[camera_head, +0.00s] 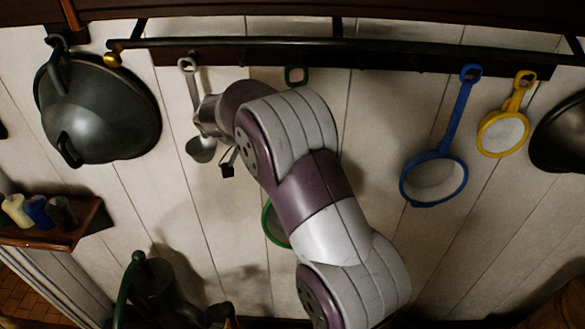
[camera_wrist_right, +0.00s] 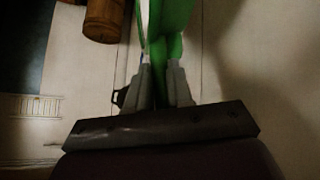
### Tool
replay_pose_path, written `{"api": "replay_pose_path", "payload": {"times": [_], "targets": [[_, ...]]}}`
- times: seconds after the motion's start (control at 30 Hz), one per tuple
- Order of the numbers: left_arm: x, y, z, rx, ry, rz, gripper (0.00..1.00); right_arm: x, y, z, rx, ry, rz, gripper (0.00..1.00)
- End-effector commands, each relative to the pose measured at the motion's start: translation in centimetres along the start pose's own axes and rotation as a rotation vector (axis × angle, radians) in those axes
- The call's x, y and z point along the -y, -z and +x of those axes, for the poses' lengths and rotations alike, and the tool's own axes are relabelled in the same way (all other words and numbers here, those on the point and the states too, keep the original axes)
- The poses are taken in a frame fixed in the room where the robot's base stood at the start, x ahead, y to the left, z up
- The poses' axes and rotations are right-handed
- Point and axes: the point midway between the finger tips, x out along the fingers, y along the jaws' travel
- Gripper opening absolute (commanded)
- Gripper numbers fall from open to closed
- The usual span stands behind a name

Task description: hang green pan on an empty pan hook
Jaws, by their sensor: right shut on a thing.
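The green pan is mostly hidden behind my right arm in the head view. Its handle loop (camera_head: 296,76) shows at the height of the hook rail (camera_head: 300,45), and part of its green rim (camera_head: 272,222) shows lower down. In the right wrist view my right gripper (camera_wrist_right: 162,66) is shut on the green handle (camera_wrist_right: 168,40). My left gripper is in neither view.
A ladle (camera_head: 188,66) hangs left of the green loop. A blue strainer (camera_head: 447,140) and a yellow one (camera_head: 520,88) hang to the right. Dark pans hang at far left (camera_head: 110,110) and far right (camera_head: 565,140). A small shelf (camera_head: 60,235) holds jars. The rail between green and blue looks free.

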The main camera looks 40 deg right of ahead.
Motion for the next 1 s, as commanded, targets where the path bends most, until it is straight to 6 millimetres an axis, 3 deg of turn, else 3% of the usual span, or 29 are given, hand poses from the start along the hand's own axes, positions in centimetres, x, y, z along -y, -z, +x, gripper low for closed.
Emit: {"api": "replay_pose_path", "payload": {"times": [0.8,1.0], "targets": [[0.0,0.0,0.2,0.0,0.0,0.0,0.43,5.0,3.0,1.4,-0.001,0.001,0.001,0.0],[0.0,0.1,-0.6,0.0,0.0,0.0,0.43,5.4,2.7,1.9,-0.002,0.001,0.0,0.0]]}}
